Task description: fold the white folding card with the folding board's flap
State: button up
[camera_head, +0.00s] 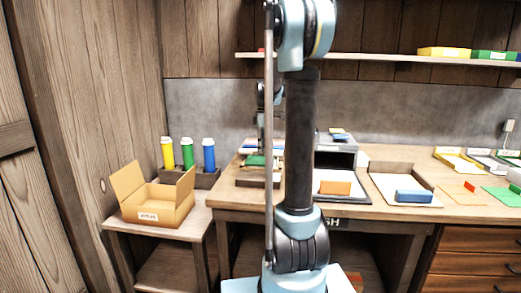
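My arm stands upright in the middle of the head view and covers part of the workbench. Its far end (267,140) shows small and partly hidden left of the thick arm link, over the bench, and I cannot make out its fingers or anything in them. A white sheet (385,186) lies on a wood-edged board (431,181) right of the arm, with a blue block (413,196) on it. Another pale sheet (332,174) with an orange block (335,188) lies beside the arm. I cannot tell which is the folding card or the folding board's flap.
A grey machine (345,158) stands behind the orange block. An open cardboard box (158,205) and yellow, green and blue bottles (187,154) stand on the left side table. Coloured trays (456,160) lie at right. A shelf (380,58) runs above the bench.

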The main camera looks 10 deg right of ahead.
grip_shut()
jog(key=shift+a+r, duration=0.1)
jog(key=shift+a, duration=0.15)
jog(key=shift+d, duration=0.1)
jog(key=shift+r, duration=0.1)
jog(key=shift+c, duration=2.1)
grip_release()
jog(key=shift+d, duration=0.2)
jog(key=o, duration=0.4)
jog(key=shift+d, duration=0.1)
